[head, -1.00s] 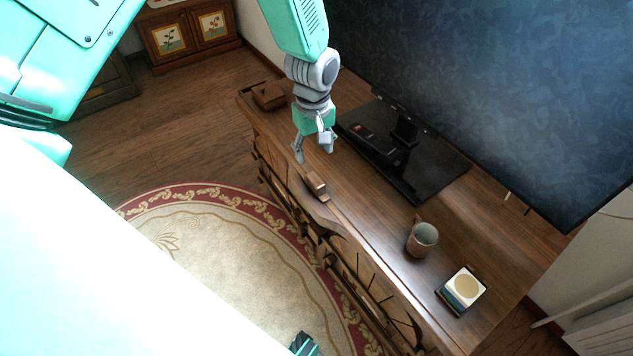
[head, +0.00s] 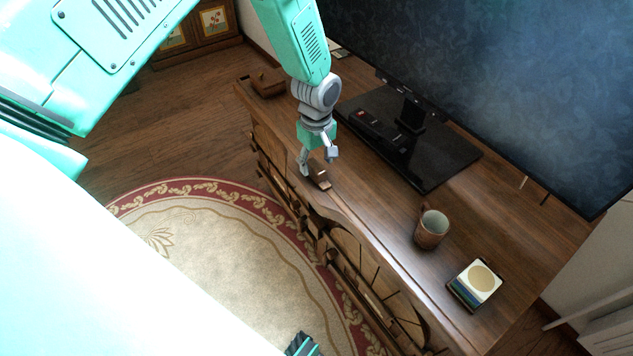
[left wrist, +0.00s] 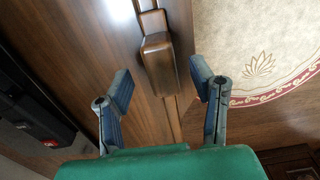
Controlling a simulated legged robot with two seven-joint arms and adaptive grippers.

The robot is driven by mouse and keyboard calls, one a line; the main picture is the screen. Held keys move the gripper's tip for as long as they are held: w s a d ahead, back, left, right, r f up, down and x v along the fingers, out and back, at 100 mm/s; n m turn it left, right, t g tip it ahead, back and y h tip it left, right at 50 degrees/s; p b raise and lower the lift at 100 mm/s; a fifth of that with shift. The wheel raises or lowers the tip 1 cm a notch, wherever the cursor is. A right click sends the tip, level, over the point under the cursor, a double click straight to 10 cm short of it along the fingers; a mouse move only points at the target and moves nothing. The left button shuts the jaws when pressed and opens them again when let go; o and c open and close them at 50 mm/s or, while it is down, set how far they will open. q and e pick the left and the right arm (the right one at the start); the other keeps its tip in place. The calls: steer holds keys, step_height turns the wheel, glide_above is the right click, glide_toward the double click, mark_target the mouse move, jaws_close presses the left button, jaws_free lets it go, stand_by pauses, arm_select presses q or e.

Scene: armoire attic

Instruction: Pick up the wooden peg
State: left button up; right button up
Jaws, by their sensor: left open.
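The wooden peg (head: 319,179) is a small brown piece on the front edge of the wooden cabinet top. In the left wrist view the peg (left wrist: 158,62) is a dark rounded block with a narrower part beyond it. My left gripper (head: 319,161) is open just above the peg and partly hides it in the head view. In the left wrist view the fingers of my left gripper (left wrist: 161,88) stand apart, one to each side of the peg's near end, with nothing held. My right gripper is not clearly seen.
The cabinet top (head: 375,210) also holds a wooden box (head: 268,83), a black monitor stand (head: 440,160) with a dark remote (head: 375,129), a mug (head: 431,230) and a coaster stack (head: 476,284). A large screen (head: 500,80) overhangs the back. A rug (head: 230,260) lies below.

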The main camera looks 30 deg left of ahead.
arm_select(q)
step_height(320, 180, down, 3)
steer(key=shift+a, duration=0.1)
steer(key=shift+c, duration=0.5)
jaws_close()
steer(key=shift+r, duration=0.15)
